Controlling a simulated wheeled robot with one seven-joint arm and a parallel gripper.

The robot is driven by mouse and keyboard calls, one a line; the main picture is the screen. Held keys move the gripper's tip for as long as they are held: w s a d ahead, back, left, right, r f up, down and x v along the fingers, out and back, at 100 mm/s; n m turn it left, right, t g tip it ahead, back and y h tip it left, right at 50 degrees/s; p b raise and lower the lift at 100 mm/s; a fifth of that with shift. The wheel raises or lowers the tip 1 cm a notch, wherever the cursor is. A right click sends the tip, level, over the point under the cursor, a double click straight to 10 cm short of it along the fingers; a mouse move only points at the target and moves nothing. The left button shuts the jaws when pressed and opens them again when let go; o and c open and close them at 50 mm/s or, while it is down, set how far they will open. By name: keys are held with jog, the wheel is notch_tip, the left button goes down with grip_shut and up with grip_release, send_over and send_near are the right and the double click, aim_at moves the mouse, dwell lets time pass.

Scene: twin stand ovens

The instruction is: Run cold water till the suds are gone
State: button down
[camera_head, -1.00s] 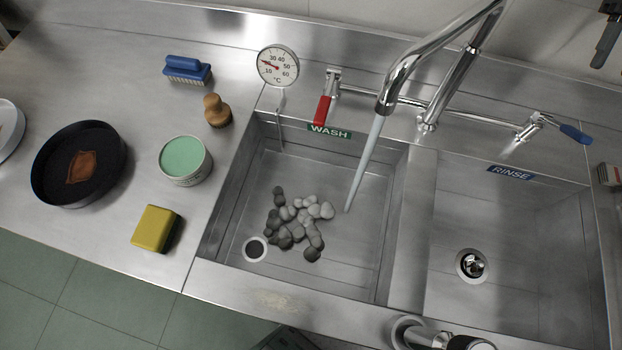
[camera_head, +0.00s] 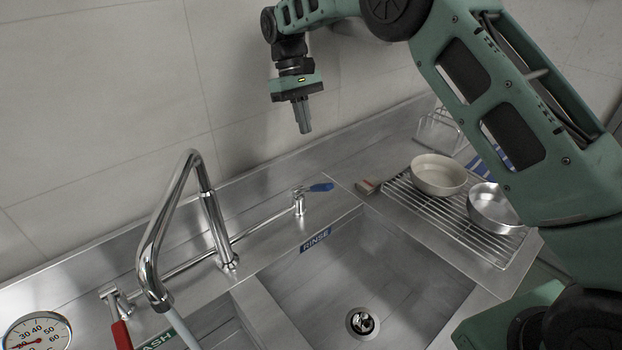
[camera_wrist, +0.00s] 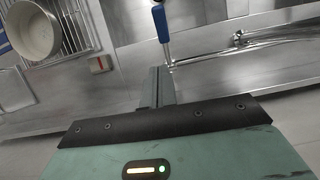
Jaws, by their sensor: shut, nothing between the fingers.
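My green-and-black gripper (camera_head: 303,130) is shut and empty, pointing down in the air above and behind the blue lever. The blue lever (camera_head: 320,187) is on the tap bar's right end; it also shows in the wrist view (camera_wrist: 161,22), just beyond my fingertips (camera_wrist: 158,70), and contact cannot be told. The red lever (camera_head: 121,336) is on the left end. From the chrome spout (camera_head: 157,250) a pale stream (camera_head: 184,333) runs down over the wash side. The wash basin is mostly out of view, so any suds are hidden. The rinse basin (camera_head: 410,265) has a drain (camera_head: 362,323).
A dial thermometer (camera_head: 37,331) is at the lower left. Right of the rinse basin, a wire rack (camera_head: 440,208) holds a cream bowl (camera_head: 438,172) and a metal pan (camera_head: 493,207). The tiled wall (camera_head: 240,90) stands close behind my gripper.

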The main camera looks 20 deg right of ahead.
jog(key=s+r+t+y+b, duration=0.1)
jog(key=s+r+t+y, duration=0.15)
jog(key=s+t, duration=0.3)
jog(key=p, duration=0.3)
send_over(316, 185)
jog(key=w, duration=0.1)
jog(key=shift+h, duration=0.25)
jog(key=f, duration=0.8)
jog(key=shift+w+a+f, duration=0.15)
jog(key=shift+a+f, duration=0.2)
jog(key=shift+f, duration=0.05)
jog(key=shift+s+d+f+p, duration=0.3)
jog(key=shift+s+f, duration=0.25)
jog(key=shift+f, duration=0.3)
jog(key=shift+s+d+f+p, duration=0.15)
jog(key=shift+s+f+p, duration=0.3)
jog(key=shift+f, duration=0.4)
jog(key=shift+f, duration=0.15)
